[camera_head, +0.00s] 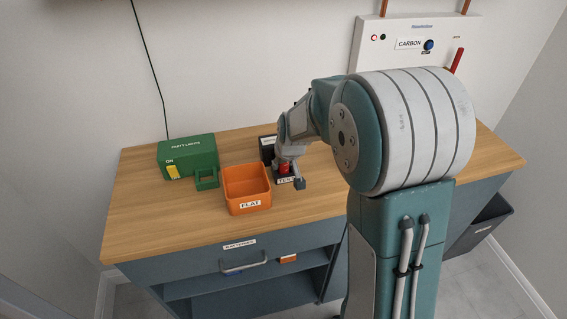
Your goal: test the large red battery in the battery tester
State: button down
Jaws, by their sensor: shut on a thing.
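The large red battery (284,169) stands upright on the wooden counter at the battery tester (268,147). The tester has a dark upright back and a labelled base (287,181) low in front. My gripper (287,161) points down and is shut on the battery's upper part. The battery's lower part shows below the fingers. I cannot tell whether its lower end touches the base. My gripper hides part of the tester.
An orange bin marked FLAT (248,206) stands just left of the tester. A green PARTY LIGHTS box (187,155) and a small green holder (206,179) stand further left. A BATTERIES drawer (243,262) is below. The counter's front left is clear.

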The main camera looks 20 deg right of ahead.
jog(key=shift+s+f, duration=0.35)
jog(key=shift+f, duration=0.35)
jog(key=shift+c, duration=1.9)
grip_release()
jog(key=shift+o, duration=1)
jog(key=shift+w+f, duration=0.1)
jog(key=shift+w, duration=0.1)
jog(key=shift+r, duration=0.4)
jog(key=v, duration=1.1)
jog(key=shift+r, duration=0.2)
jog(key=shift+w+a, duration=0.1)
